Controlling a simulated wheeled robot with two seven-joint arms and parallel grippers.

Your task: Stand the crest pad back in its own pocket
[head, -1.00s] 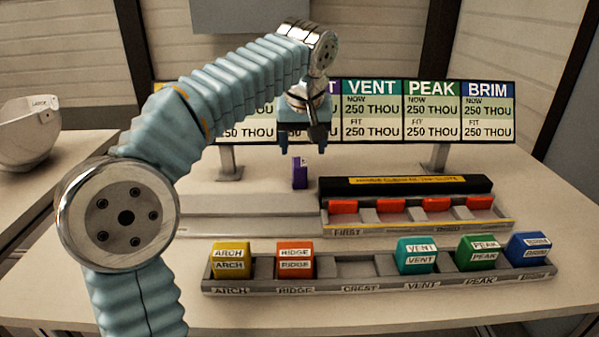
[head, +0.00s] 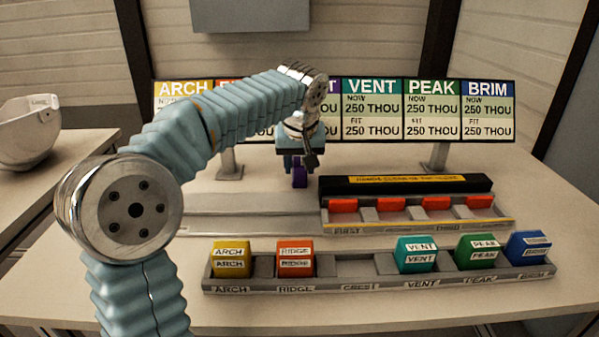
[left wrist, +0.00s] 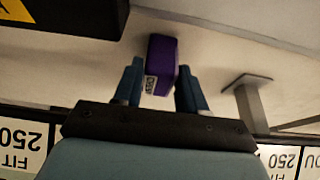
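The grey pocket rack (head: 380,284) runs along the front of the table. Its CREST pocket (head: 357,265) is empty, between the RIDGE and VENT pockets. My right gripper is not in view.
The rack holds the yellow arch (head: 231,259), orange ridge (head: 295,259), teal vent (head: 416,255), green peak (head: 477,253) and blue brim (head: 529,248) pads. A black-topped fixture (head: 405,186) with red blocks stands right of the gripper. A sign board (head: 430,112) stands behind.

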